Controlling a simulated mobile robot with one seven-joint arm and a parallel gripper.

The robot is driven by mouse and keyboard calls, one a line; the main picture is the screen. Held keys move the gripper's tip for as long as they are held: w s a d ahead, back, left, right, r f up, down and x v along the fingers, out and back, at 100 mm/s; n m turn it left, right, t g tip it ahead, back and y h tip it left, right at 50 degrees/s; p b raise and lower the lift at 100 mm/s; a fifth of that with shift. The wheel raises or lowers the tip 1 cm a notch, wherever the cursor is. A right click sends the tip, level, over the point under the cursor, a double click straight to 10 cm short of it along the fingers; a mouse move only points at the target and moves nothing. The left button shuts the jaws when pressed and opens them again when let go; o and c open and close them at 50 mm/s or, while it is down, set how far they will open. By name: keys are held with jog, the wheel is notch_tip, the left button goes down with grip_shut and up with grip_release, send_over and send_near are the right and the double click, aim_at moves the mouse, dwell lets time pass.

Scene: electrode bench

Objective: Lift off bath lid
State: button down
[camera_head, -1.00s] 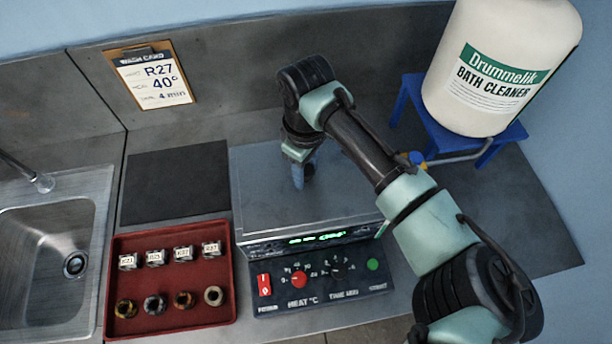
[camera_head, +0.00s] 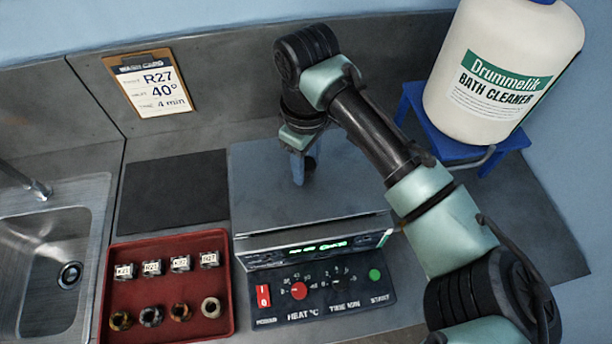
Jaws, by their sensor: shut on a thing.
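The bath lid (camera_head: 262,205) is a flat grey metal plate over the bath (camera_head: 252,258), a metal box with a lit green display on its front. A dark gap shows along the lid's front edge, so the lid's front stands a little above the bath rim. The bath's inside is hidden.
A dark mat (camera_head: 175,190) lies clear left of the bath. A red tray (camera_head: 170,334) holds labelled blocks and rings. A sink (camera_head: 40,250) is far left. A control panel (camera_head: 325,310) is in front. A cleaner drum (camera_head: 500,70) stands on a blue stand (camera_head: 455,147) at right.

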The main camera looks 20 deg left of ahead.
aim_at(306, 163)
notch_tip(306, 163, up, 5)
jog(key=shift+r, duration=0.1)
jog(key=shift+r+p, duration=1.45)
jog(key=shift+r, duration=0.3)
jog(key=shift+f, duration=0.1)
